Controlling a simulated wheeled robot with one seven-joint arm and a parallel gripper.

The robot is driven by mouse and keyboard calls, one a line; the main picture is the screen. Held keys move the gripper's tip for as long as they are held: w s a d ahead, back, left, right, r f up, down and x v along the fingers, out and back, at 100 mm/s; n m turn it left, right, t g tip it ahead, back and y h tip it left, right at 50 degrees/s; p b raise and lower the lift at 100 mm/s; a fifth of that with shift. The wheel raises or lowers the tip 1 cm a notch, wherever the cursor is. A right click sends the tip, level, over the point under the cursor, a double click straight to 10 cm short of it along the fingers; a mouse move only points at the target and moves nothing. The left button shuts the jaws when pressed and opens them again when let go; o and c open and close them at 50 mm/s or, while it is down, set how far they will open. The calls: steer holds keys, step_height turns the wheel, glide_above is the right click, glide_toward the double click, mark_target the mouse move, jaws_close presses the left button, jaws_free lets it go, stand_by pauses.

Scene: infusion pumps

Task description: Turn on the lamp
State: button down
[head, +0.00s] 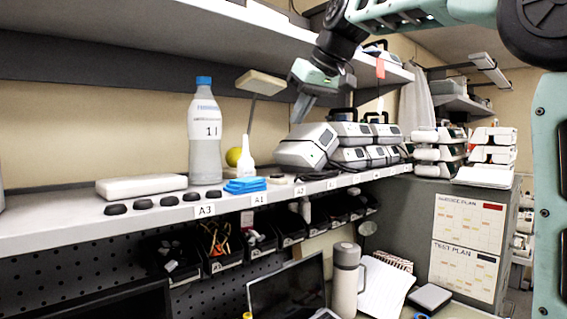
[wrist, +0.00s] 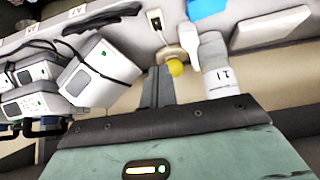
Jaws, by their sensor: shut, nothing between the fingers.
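The lamp (head: 260,82) has a flat beige head on a thin slanted stem, standing behind the bottles on the shelf. Its head shows no clear glow. In the wrist view a round beige lamp base (wrist: 170,53) is partly hidden by a yellow ball. A small pale box with a dark button, seemingly a switch (wrist: 154,18), lies near the base with a cable; it also appears at the shelf front in the head view (head: 278,179). My gripper (head: 302,107) is shut and empty, pointing down above the shelf, right of the lamp head and apart from it.
A large bottle (head: 205,135), a small white bottle (head: 245,158), a yellow ball (head: 233,157) and blue pads (head: 245,185) stand left of my gripper. Several infusion pumps (head: 308,147) crowd the right. An upper shelf (head: 190,30) overhangs.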

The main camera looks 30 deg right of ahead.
steer(key=p+x, duration=0.1)
steer(key=x, duration=0.3)
steer(key=s+f+p+x, duration=0.1)
steer(key=x, duration=0.2)
steer(key=p+x, duration=0.1)
steer(key=x, duration=0.3)
steer(key=shift+s+d+f, duration=0.1)
steer(key=shift+s+f, duration=0.15)
steer(key=shift+f, duration=0.55)
steer(key=shift+f, duration=0.15)
steer(key=shift+s+f+b, duration=0.15)
steer(key=shift+f+b, duration=0.05)
steer(key=shift+b, duration=0.15)
steer(key=shift+r, duration=0.25)
steer(key=shift+r+p, duration=0.55)
steer(key=shift+r, duration=0.1)
